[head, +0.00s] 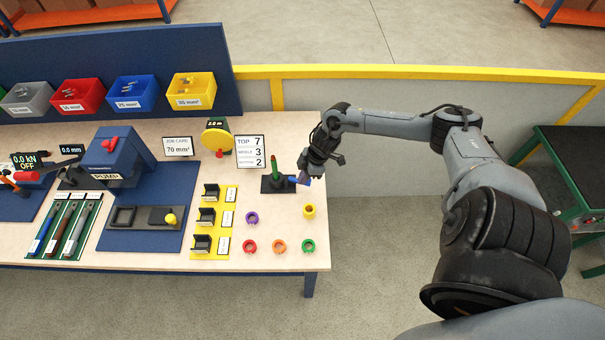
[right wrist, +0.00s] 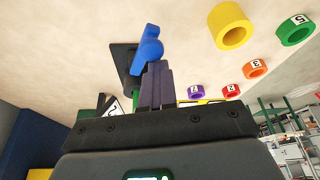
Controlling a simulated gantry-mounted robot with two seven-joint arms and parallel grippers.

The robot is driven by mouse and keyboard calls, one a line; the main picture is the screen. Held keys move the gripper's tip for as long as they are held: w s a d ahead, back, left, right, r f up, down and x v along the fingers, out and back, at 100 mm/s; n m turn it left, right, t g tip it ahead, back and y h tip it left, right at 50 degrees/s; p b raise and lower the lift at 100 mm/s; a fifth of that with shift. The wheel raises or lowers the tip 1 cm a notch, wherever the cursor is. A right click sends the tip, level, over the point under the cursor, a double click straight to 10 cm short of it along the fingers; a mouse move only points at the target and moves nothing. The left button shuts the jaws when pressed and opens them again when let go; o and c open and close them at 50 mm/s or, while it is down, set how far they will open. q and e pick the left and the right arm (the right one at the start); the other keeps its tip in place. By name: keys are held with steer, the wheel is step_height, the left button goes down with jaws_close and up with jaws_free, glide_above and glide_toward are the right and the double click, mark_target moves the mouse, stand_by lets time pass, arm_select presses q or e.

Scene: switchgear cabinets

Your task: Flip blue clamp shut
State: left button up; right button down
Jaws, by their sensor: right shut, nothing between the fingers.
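My left gripper is not in view.
Loose rings lie to the front: yellow (head: 309,212), purple (head: 252,218), red (head: 250,246), orange (head: 279,246) and green (head: 308,246). A number card (head: 250,151) stands left of the clamp stand. The bench's right edge is close to the gripper.

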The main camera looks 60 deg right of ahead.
steer(key=shift+s+d+f, duration=0.15)
steer(key=shift+s+d, duration=0.05)
steer(key=shift+d, duration=0.1)
steer(key=shift+a, duration=0.25)
